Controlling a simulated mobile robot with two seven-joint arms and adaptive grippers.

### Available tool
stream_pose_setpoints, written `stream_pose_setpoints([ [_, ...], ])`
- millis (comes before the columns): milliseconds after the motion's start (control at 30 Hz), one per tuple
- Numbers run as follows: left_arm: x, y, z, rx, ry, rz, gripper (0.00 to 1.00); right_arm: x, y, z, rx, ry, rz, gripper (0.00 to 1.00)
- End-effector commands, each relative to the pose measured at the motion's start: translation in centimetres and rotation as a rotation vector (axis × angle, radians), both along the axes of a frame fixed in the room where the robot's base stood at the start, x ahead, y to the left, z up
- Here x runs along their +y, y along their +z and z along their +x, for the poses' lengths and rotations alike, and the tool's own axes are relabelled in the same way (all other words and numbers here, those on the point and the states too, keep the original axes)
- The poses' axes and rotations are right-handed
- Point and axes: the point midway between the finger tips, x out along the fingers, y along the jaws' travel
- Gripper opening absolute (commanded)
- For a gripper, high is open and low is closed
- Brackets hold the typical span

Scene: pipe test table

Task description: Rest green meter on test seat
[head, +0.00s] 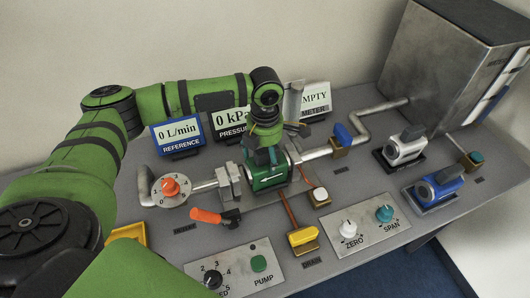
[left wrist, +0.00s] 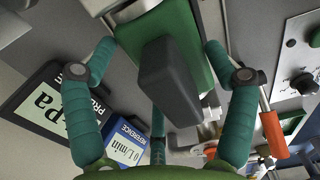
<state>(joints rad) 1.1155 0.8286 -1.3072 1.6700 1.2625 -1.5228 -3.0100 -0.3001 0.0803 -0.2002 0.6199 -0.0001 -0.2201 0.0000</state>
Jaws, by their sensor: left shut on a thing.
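The green meter (head: 268,181) is a green block with a dark grey top part. My left gripper (head: 264,153) is above it and shut on it. In the left wrist view, the meter's dark top (left wrist: 168,82) stands between the two teal fingers, with its green body behind. The meter is in line with the pipe, between the left pipe clamp (head: 229,182) and the right pipe end (head: 318,152). This spot appears to be the test seat, mostly hidden by meter and gripper. I cannot tell whether the meter touches it. My right gripper is not in view.
An orange-handled lever (head: 207,216) and a yellow drain handle (head: 303,236) stand close in front. Display signs (head: 179,134) stand behind. A silver meter (head: 405,146) and a blue meter (head: 439,187) sit at the right. A pump panel (head: 235,270) is at the front.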

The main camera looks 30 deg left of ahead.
Motion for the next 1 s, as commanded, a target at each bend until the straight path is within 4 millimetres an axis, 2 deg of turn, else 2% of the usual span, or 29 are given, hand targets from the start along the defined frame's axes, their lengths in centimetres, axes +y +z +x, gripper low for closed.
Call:
stream_pose_setpoints([
  [300, -0.1, -0.3, 0.1, -0.005, 0.0, -0.002, 0.26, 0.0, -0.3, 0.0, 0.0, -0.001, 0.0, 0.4],
  [333, -0.1, -0.2, 0.1, -0.005, 0.0, -0.002, 0.97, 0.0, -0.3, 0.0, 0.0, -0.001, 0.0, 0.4],
  [367, 0.0, -0.2, 0.1, -0.005, 0.0, -0.002, 1.0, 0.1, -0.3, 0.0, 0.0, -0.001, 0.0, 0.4],
  [767, 0.0, -0.3, 0.0, 0.001, 0.0, 0.001, 1.0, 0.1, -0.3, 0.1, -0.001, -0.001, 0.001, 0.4],
  [867, 0.0, 0.7, 0.0, 0.0, 0.0, 0.0, 1.0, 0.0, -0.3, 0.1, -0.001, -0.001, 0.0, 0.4],
  [1000, 0.0, 3.4, 0.1, -0.005, 0.0, -0.002, 1.0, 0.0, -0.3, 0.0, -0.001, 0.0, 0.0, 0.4],
])
